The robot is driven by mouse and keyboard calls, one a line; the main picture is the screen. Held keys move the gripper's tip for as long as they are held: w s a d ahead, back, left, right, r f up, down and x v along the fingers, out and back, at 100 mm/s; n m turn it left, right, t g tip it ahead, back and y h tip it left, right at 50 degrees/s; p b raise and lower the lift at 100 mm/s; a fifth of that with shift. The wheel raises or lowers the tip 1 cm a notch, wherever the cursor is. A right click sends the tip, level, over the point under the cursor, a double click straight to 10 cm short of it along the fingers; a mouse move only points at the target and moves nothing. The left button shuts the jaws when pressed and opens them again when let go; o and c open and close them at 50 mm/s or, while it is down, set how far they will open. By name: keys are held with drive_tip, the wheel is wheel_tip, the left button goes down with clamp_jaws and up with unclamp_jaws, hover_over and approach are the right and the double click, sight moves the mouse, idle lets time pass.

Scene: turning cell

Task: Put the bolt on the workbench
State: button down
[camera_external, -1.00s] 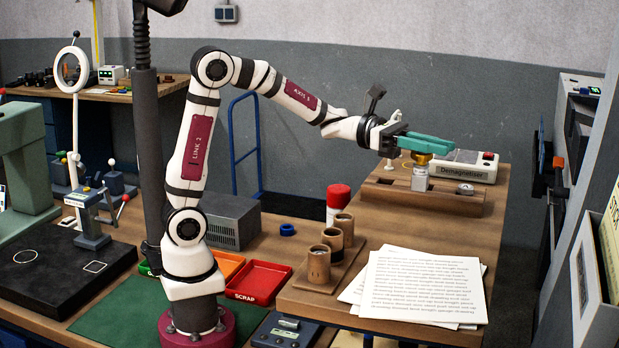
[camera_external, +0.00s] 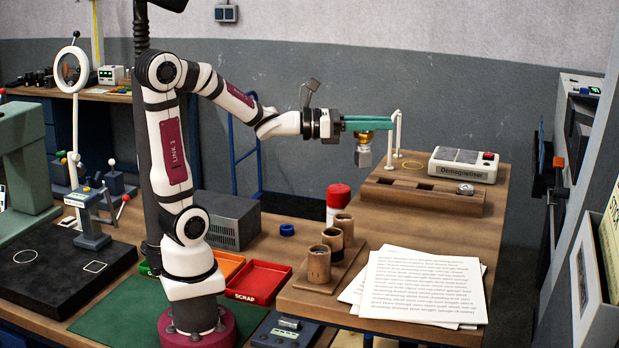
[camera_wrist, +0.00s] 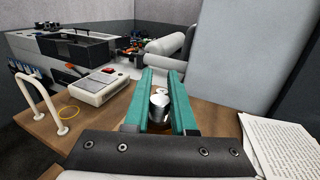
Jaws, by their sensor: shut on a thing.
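My gripper (camera_external: 391,123), with teal jaws, is shut on the bolt (camera_external: 364,157), a metal piece with a gold-coloured upper part and a silver block-like lower end. The bolt hangs upright below the jaws, in the air, clear of any surface. In the wrist view its silver round top (camera_wrist: 158,106) shows between the teal fingers (camera_wrist: 164,85). The workbench is the brown wooden top (camera_external: 455,231), below and to the right of the held bolt. The jaws hide part of the bolt.
A wooden block (camera_external: 415,199) holds a silver disc (camera_external: 465,188). Behind it stand the Demagnetiser (camera_external: 463,169) and a white looped handle (camera_external: 395,130), close to my fingertips. Papers (camera_external: 425,290), wooden cups (camera_external: 319,263), and a red-capped can (camera_external: 338,197) stand nearer. A yellow ring lies flat (camera_external: 411,164).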

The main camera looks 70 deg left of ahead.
drive_tip(key=shift+s+a+f+y, duration=0.15)
drive_tip(key=shift+s+a+f, duration=0.2)
drive_tip(key=shift+a, duration=0.2)
drive_tip(key=shift+s+a+f+y, duration=0.15)
drive_tip(key=shift+s+a+f, duration=0.05)
drive_tip(key=shift+a+f, duration=0.25)
drive_tip(key=s+a+f+m+g+h, duration=0.1)
drive_tip(key=s+f+m+g+h, duration=0.5)
drive_tip(key=f+m+g, duration=0.5)
drive_tip(key=s+a+f+m+g+h, duration=0.2)
drive_tip(key=s+f+m+g+h, duration=0.2)
drive_tip(key=s+f+m+g, duration=0.65)
drive_tip(key=s+a+f+m+g+y, duration=0.1)
drive_tip(key=s+a+m+g+y, duration=0.4)
drive_tip(key=y, duration=0.4)
drive_tip(key=s+a+f+m+g+y, duration=0.1)
drive_tip(key=s+a+m+g+y, duration=0.25)
drive_tip(key=m+g+y, duration=0.4)
drive_tip(key=w+a+r+m+t+y, duration=0.3)
drive_tip(key=w+a+m+t+y, duration=0.4)
drive_tip(key=a+m+t+y, duration=0.75)
drive_tip(key=w+d+f+m+t, duration=0.2)
drive_tip(key=w+d+m+t, duration=0.8)
drive_tip(key=w+t, duration=0.4)
drive_tip(key=shift+n, duration=0.85)
drive_tip(key=a+f, duration=0.7)
drive_tip(key=s+a+f, duration=0.1)
drive_tip(key=a+f, duration=0.2)
drive_tip(key=shift+a+f, duration=0.35)
